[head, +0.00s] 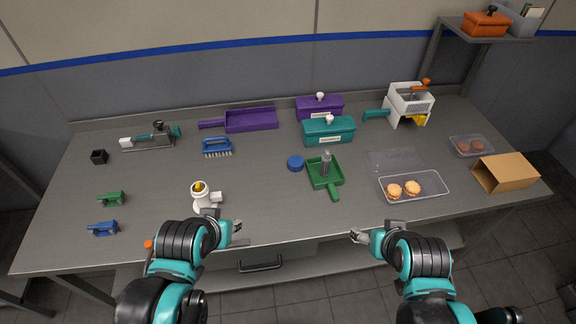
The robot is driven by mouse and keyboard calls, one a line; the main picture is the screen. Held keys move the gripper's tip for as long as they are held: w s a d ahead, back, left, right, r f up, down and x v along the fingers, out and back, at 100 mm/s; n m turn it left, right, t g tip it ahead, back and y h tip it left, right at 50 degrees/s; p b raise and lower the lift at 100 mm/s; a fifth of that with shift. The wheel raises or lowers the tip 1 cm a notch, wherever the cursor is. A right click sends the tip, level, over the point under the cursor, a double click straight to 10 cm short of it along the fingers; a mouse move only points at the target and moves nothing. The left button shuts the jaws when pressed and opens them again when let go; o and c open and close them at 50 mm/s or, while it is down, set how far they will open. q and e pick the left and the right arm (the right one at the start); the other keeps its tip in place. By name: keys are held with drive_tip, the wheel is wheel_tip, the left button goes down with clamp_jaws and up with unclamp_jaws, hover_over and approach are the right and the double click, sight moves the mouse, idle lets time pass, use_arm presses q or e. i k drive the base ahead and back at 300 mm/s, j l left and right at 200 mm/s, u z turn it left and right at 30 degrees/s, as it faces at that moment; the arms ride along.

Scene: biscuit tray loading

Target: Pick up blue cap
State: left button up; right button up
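The blue cap (295,163) is a small round blue disc lying flat on the grey table, left of the green dustpan-like scoop (321,178) and apart from it. My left gripper (237,228) is near the table's front edge, in front of the cap and to its left. My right gripper (356,236) is at the front edge, in front of the cap and to its right. Neither gripper touches the cap, and I see nothing held in either. Their fingers are too small here to tell open from shut.
A white jar-like device (203,203) stands near my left gripper. A blue brush (217,147), a purple tray (251,121) and a teal box (328,131) lie behind the cap. A clear tray with biscuits (430,187) is at right. The table in front of the cap is clear.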

sight(295, 163)
drive_tip(key=i+l, duration=0.45)
drive_tip(key=l, duration=0.3)
drive_tip(key=i+l, duration=0.25)
drive_tip(key=l+z, duration=0.05)
drive_tip(key=l, duration=0.05)
